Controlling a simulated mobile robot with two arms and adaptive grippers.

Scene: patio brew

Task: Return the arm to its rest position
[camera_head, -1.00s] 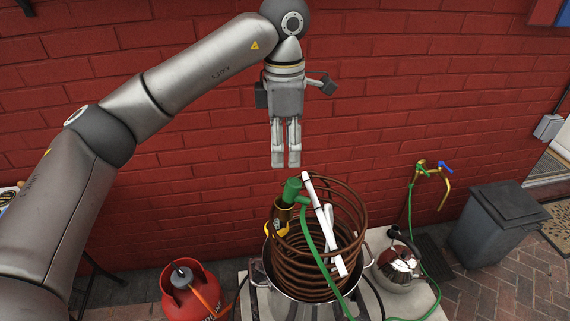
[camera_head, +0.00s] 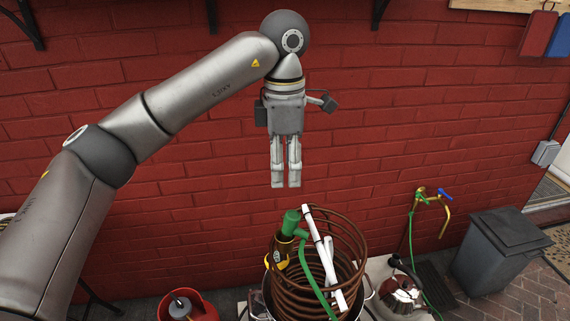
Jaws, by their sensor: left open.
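My left gripper (camera_head: 286,184) hangs pointing down in front of the red brick wall, with my left arm coming in from the left. Its two fingers are close together in this view, and nothing shows between them. It is above the copper coil (camera_head: 350,240) and apart from it. The coil stands in a steel pot (camera_head: 262,298), with a green hose fitting (camera_head: 291,222) and white tubes (camera_head: 328,258) at its top. My right gripper is not in view.
A steel kettle (camera_head: 400,290) is right of the pot. A brass tap (camera_head: 434,199) is on the wall. A grey bin (camera_head: 500,250) stands at the right. The wall area around the gripper is clear.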

